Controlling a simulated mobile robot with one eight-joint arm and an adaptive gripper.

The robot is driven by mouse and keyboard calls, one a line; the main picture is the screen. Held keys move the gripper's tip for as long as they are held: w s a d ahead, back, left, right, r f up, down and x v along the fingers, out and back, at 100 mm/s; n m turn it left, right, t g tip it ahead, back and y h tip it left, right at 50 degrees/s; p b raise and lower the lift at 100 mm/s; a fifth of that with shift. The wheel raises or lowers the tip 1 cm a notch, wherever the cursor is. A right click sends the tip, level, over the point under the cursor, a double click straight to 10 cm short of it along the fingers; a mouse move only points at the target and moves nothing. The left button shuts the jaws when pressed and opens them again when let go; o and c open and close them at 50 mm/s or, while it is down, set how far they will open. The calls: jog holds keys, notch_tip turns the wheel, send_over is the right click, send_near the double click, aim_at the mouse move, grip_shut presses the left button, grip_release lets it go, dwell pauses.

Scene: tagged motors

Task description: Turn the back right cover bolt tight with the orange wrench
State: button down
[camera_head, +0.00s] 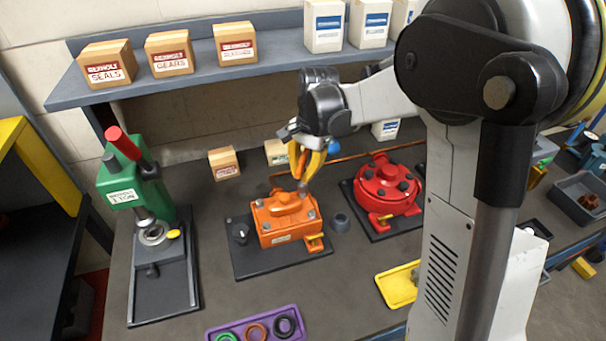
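The orange motor (280,226) sits on a dark base plate in the middle of the bench, with grey bolts at its cover corners. The back right cover bolt (303,189) is partly hidden under my gripper. My gripper (307,172) points down just above that corner, with orange and yellow parts between its dark links. A grey tip shows below them at the bolt; I cannot tell contact. A thin orange bar (362,157) runs out on both sides behind the gripper. I cannot tell whether it is the orange wrench's handle, nor whether the fingers are closed on it.
A red motor (387,186) stands close on the right, with a small dark cup (340,221) between the motors. A green press (140,190) is at left. A purple tray (214,332) with rings and a yellow tray (392,290) are in front. A shelf (192,86) with boxes hangs behind.

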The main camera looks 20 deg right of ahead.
aim_at(303, 158)
jog(key=shift+r+p, duration=1.7)
jog(key=shift+r, duration=0.8)
